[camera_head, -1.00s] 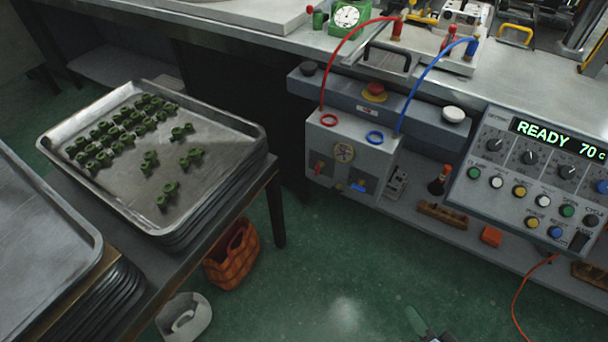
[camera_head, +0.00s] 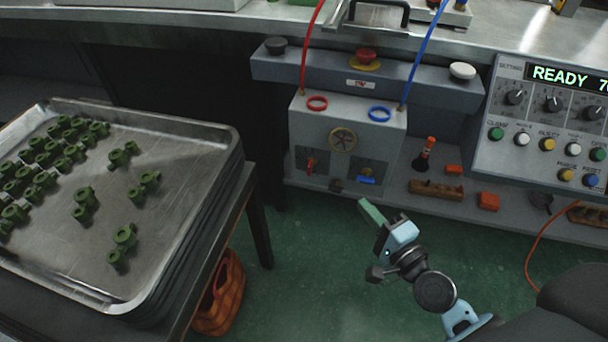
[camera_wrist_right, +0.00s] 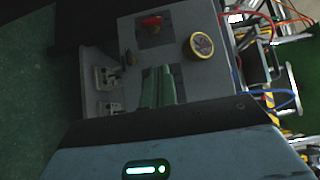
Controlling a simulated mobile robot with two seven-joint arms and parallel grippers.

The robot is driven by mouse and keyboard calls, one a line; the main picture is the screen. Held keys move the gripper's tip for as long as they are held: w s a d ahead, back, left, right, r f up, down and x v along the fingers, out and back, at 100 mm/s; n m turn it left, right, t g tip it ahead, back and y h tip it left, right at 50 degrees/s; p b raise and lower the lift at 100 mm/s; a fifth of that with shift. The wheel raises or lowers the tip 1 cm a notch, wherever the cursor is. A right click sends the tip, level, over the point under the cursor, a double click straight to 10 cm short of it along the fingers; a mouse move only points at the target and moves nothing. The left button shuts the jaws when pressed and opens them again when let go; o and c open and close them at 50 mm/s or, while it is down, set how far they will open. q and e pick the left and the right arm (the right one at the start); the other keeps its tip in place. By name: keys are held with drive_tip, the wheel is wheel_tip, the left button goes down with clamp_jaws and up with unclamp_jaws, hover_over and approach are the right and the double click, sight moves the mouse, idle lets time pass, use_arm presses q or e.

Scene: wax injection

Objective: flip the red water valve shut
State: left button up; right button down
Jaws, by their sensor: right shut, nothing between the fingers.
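The red water valve (camera_head: 311,167) is a small red handle on a dark plate, low on the left front of the grey water box (camera_head: 301,132). In the right wrist view the red handle (camera_wrist_right: 152,21) shows near the top, beyond my fingers. My right gripper (camera_head: 369,211) has green fingers, shut and empty, below and to the right of the red valve and apart from it. Its fingers also show in the right wrist view (camera_wrist_right: 157,77). A blue valve handle (camera_head: 366,180) sits right of the red one. My left gripper is out of view.
A red hose (camera_head: 309,50) and a blue hose (camera_head: 425,52) run up from the box. A tray (camera_head: 205,215) of green parts stands left. Green floor lies clear below the box.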

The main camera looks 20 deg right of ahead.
drive_tip(key=shift+w+r, duration=0.1)
drive_tip(key=shift+w, duration=0.05)
approach(310, 167)
drive_tip(key=w+d, duration=0.4)
drive_tip(key=w, duration=0.1)
drive_tip(key=shift+w+a+f, duration=0.1)
drive_tip(key=shift+w+a, duration=0.25)
drive_tip(key=shift+a, duration=0.3)
drive_tip(key=shift+w+a+f, duration=0.1)
drive_tip(key=shift+w+a, duration=0.25)
drive_tip(key=shift+a, duration=0.25)
drive_tip(key=shift+w+a+f, duration=0.1)
drive_tip(key=shift+w+a, duration=0.25)
drive_tip(key=shift+a, duration=0.3)
